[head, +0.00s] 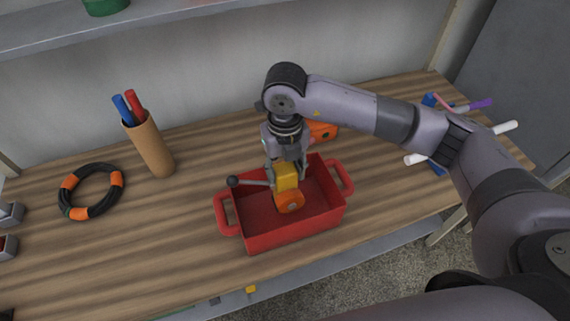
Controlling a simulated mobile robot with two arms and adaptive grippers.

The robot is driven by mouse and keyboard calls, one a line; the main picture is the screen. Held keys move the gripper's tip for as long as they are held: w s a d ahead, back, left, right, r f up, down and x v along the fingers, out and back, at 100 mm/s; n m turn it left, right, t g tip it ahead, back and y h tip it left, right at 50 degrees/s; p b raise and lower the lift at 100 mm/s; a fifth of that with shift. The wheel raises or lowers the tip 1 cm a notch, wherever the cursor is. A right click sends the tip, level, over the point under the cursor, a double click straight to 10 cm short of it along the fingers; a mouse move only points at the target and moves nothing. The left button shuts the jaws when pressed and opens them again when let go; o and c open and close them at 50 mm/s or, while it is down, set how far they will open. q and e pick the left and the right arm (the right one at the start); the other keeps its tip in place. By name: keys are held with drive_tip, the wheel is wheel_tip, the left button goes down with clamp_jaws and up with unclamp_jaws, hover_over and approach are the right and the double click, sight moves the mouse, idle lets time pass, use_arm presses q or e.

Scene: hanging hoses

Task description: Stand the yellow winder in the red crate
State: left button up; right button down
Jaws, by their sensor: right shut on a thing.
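The yellow winder (287,180) has a yellow block body, an orange disc low on its front, and a grey crank rod ending in a dark knob to the left. My right gripper (287,170) points down and is shut on the top of the winder. The winder is upright, with its lower part inside the outline of the red crate (293,232). I cannot tell whether it touches the crate floor. The crate is open, with a handle at each end, and stands on the wooden bench. My left gripper is not in view.
An orange object (322,131) is partly hidden behind my right arm. A brown cup (150,148) with a blue and a red pen, and a black-and-orange ring (91,191), are to the left. Pens in a blue holder (437,168) are to the right. The bench front is clear.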

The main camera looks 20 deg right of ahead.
sight(285, 185)
drive_tip(key=shift+f+b, duration=0.35)
drive_tip(key=shift+f, duration=0.45)
drive_tip(key=shift+f+b, duration=2.3)
drive_tip(key=c, duration=0.8)
unclamp_jaws()
wheel_tip(285, 185, up, 12)
drive_tip(key=shift+r, duration=0.1)
